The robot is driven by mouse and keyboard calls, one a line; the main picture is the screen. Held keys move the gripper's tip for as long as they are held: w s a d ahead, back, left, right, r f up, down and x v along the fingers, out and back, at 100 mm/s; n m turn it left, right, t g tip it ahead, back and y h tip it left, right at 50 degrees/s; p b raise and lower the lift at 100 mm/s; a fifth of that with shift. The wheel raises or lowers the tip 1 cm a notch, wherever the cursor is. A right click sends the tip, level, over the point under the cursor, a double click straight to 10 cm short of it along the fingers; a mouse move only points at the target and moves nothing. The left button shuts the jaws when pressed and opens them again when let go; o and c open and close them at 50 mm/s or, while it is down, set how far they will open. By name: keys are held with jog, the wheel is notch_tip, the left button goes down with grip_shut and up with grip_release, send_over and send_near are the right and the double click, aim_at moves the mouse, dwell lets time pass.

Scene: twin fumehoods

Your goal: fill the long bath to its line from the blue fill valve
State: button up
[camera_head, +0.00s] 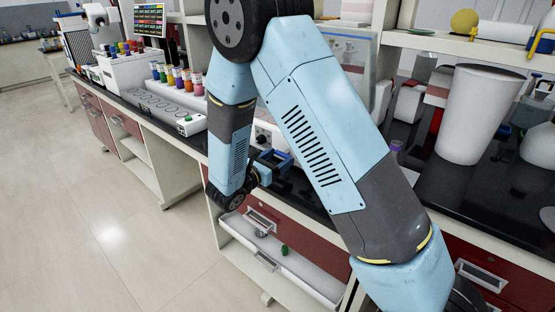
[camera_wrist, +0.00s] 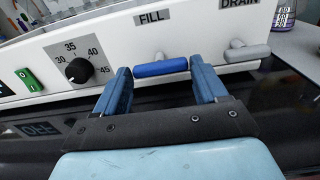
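The blue fill valve (camera_wrist: 161,68) is a bar handle lying crosswise under the FILL label on the white front of the long bath (camera_wrist: 112,50). My gripper (camera_wrist: 160,70) is open, with one finger at each end of the blue handle and a small gap showing on both sides. In the head view my gripper (camera_head: 272,160) is at the bath's front (camera_head: 266,133), mostly behind my arm. A grey drain handle (camera_wrist: 248,53) sits to the right under the DRAIN label. The water level and the fill line are not visible.
A black dial (camera_wrist: 78,70) and a green switch (camera_wrist: 27,79) are left of the valve. A large white container (camera_head: 477,115) stands at the right. The floor at left is clear.

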jog(key=o, duration=0.3)
jog(key=v, duration=1.3)
jog(key=shift+s+a, duration=0.25)
jog(key=s+d+r+m+g+y, duration=0.1)
jog(key=s+d+r+m+g, duration=0.1)
jog(key=d+r+m+g, duration=0.4)
jog(key=s+d+r+m+g+y, duration=0.1)
jog(key=s+d+r+m+g, duration=0.15)
jog(key=d, duration=0.55)
jog(key=s+d+r+m+g+y, duration=0.1)
jog(key=s+d+r+m+g, duration=0.15)
jog(key=d+r+m, duration=0.35)
jog(key=s+d+r+m+t+y, duration=0.1)
jog(key=s+d+r+m+y, duration=0.1)
jog(key=s+m+y, duration=0.1)
jog(key=s+d+r+m+t+y, duration=0.1)
jog(key=s+d+r+m+y, duration=0.2)
jog(key=s+m, duration=0.2)
jog(key=s+d+r+m+t+y, duration=0.1)
jog(key=s+d+r+m+y, duration=0.1)
jog(key=s+m+y, duration=0.1)
jog(key=shift+s+d+r+m+t+y, duration=0.25)
jog(key=shift+s+r+m+t+y, duration=0.15)
jog(key=shift+s+m, duration=0.25)
